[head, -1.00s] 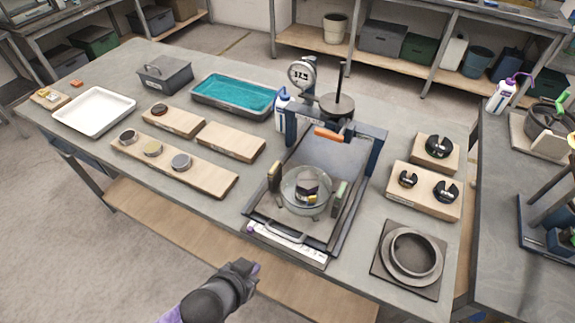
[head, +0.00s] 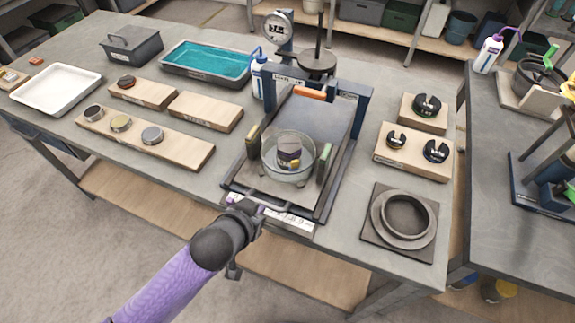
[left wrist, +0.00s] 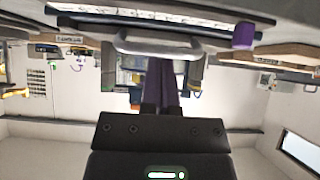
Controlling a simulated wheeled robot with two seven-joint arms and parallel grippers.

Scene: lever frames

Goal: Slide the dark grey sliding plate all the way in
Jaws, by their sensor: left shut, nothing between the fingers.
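The dark grey sliding plate (head: 312,122) lies between dark side rails in a frame with a dark blue crossbar. A clear glass bowl (head: 288,157) holding a small dark block stands at its front part. A silver bar handle (left wrist: 160,45) shows close in the left wrist view, at the front of the frame. My left gripper (head: 258,208) is at the frame's front edge, near the left corner. Its purple fingers (left wrist: 162,85) are shut and empty. I cannot tell whether they touch the handle. My right gripper is not in view.
Wooden blocks with dark slotted weights (head: 413,150) and a ring on a square plate (head: 403,215) stand right of the frame. Wooden boards (head: 205,111), a teal tray (head: 207,62) and a white tray (head: 56,88) are left. Floor space is free in front of the table.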

